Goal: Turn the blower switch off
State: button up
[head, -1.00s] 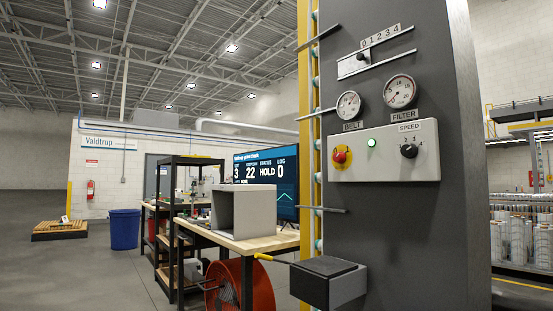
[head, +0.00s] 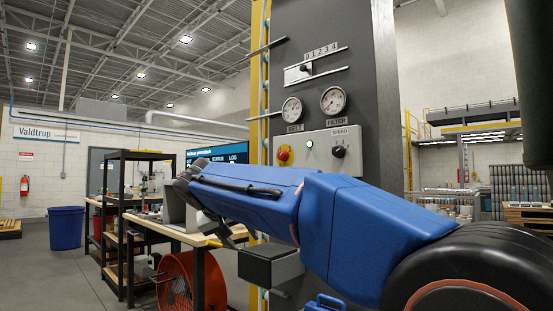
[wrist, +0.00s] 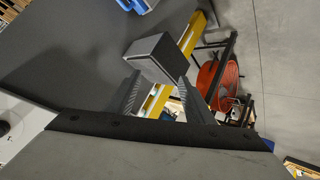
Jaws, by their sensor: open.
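A dark grey column carries a box (head: 268,265) low on its left side, and a lever with a yellow grip (head: 214,243) sticks out from it to the left. No switch is labelled blower, so I cannot tell whether this lever is it. The red fan (head: 178,283) stands under the bench. My gripper (head: 224,232) hangs close to the yellow grip, and contact cannot be told. In the wrist view my gripper (wrist: 160,98) has its fingers apart, with the box (wrist: 152,58) beyond them. The lever cannot be made out there.
The column's panel (head: 318,150) has a red button, a green light and a speed knob; gauges and a numbered slider sit above. The bench (head: 160,228) and black shelf stand left of the column. Open floor lies beyond, near a blue bin (head: 65,228).

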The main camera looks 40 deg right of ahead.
jog(key=w+d+r+m+g+h, duration=0.1)
jog(key=w+d+r+m+h, duration=0.1)
jog(key=w+d+r, duration=0.4)
jog(key=w+d+r+m+h, duration=0.2)
jog(key=w+r+m+h, duration=0.1)
jog(key=r, duration=0.6)
jog(key=m+g+h, duration=0.3)
jog(key=m+h, duration=0.1)
jog(key=m, duration=0.1)
send_near(280, 156)
jog(key=d, duration=0.8)
jog(key=shift+w+d, duration=0.3)
jog(key=shift+d, duration=0.1)
jog(key=c, duration=1)
